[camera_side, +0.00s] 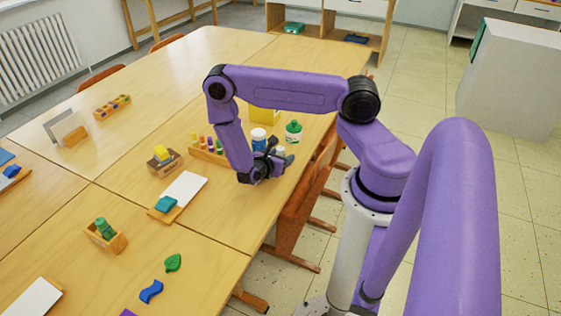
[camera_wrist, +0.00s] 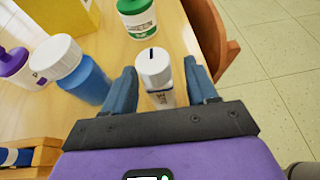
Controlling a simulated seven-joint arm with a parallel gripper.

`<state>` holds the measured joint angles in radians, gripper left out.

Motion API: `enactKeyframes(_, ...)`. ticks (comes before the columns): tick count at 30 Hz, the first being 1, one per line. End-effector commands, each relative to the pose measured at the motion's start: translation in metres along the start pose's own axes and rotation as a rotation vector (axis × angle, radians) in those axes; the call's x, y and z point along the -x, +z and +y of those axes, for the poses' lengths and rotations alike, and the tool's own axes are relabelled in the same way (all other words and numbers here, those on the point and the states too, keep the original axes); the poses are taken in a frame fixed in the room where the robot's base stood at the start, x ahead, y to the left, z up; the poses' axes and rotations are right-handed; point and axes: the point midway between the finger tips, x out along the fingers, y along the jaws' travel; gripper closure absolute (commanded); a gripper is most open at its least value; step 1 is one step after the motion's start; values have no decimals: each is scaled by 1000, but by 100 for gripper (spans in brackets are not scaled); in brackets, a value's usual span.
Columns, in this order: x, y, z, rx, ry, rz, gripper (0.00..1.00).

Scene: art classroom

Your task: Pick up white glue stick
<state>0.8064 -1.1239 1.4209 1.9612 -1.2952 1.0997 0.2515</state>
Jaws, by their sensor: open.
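The white glue stick (camera_wrist: 155,70) stands upright on the table in the wrist view, with a dark slot-like mark on its white cap and dark print on its side. My gripper (camera_wrist: 163,82) is open, with one blue-grey finger on each side of the glue stick. The fingers appear apart from it, though contact is hard to judge. In the side view my gripper (camera_side: 272,165) is low over the table near its right edge, and the white top of the glue stick (camera_side: 280,150) shows beside it, mostly hidden.
A blue bottle with a white cap (camera_wrist: 82,75) stands close left of my gripper, with a purple-topped white bottle (camera_wrist: 14,66) beyond. A green-capped white bottle (camera_wrist: 136,20) stands just behind. A yellow box (camera_side: 264,115) is farther back. A chair (camera_wrist: 212,35) borders the table's right edge.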

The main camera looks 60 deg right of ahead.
Motion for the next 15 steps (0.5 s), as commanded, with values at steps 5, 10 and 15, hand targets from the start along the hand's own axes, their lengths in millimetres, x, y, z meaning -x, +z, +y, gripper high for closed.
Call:
enactKeyframes(5, 0, 0, 0, 0, 0, 0, 95)
enactKeyframes(10, 0, 0, 0, 0, 0, 0, 98)
enactKeyframes(15, 1, 1, 0, 0, -1, 0, 98)
